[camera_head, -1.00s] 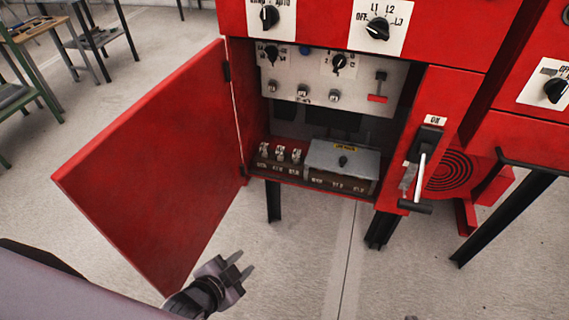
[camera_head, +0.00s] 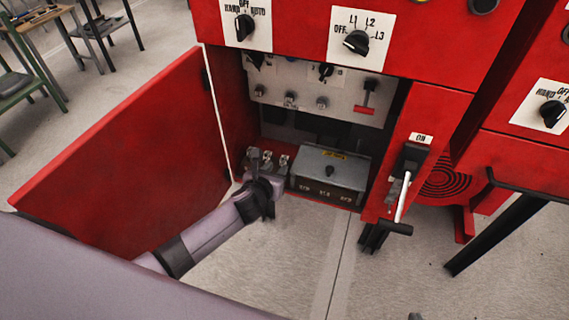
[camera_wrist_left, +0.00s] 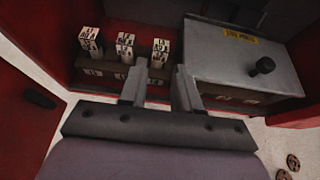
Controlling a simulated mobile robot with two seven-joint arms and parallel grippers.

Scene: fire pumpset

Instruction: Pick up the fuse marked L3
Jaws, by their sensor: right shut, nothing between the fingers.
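Three small white fuses with dark print stand upright in a row in the open red cabinet: the left one (camera_wrist_left: 90,42), the middle one (camera_wrist_left: 125,47) and the right one (camera_wrist_left: 161,49). Their print is too blurred to tell surely which reads L3. In the head view the right fuse (camera_head: 283,160) shows beside my left gripper (camera_head: 262,168). In the wrist view my left gripper (camera_wrist_left: 157,78) is open and empty, its fingers on either side of a gap that lines up with the right fuse, which is beyond the fingertips. My right gripper is not in view.
A grey box (camera_wrist_left: 240,62) with a black knob and yellow label stands close right of the fuses. The red door (camera_head: 130,160) is open at left. A switch panel (camera_head: 300,90) overhangs the compartment. A lever handle (camera_head: 403,195) sticks out at right.

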